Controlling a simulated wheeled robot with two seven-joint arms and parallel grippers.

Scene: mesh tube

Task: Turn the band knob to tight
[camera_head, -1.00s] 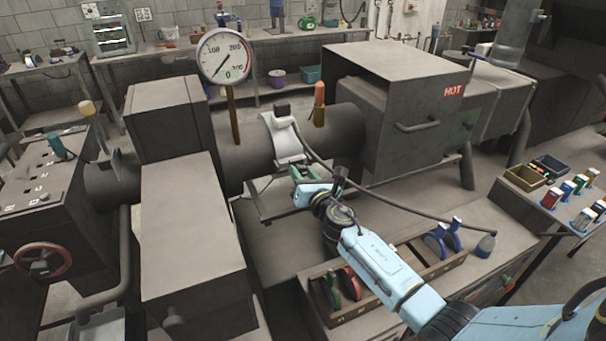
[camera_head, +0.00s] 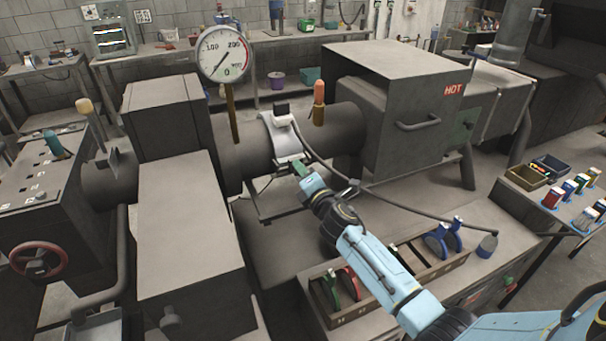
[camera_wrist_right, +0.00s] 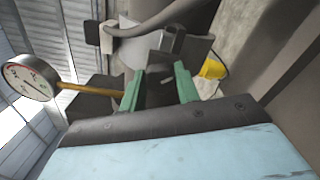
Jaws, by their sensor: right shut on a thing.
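The silver band (camera_head: 285,142) wraps around the dark horizontal tube (camera_head: 343,127). A small dark box with a white block and cable sits on top of the band. My right gripper (camera_head: 299,169) is at the lower front of the band. In the right wrist view, the green fingers of my right gripper (camera_wrist_right: 159,88) are closed on the dark band knob (camera_wrist_right: 158,92), one finger on each side. The gripper hides the knob in the head view. The band also shows in the wrist view (camera_wrist_right: 194,50). My left gripper is not in view.
A round dial gauge (camera_head: 224,54) stands on a brass stem left of the band. An orange-tipped post (camera_head: 319,99) rises to its right. A box marked HOT (camera_head: 404,110) is further right. A black cable (camera_head: 420,211) runs beside my right arm above a tool tray (camera_head: 400,287).

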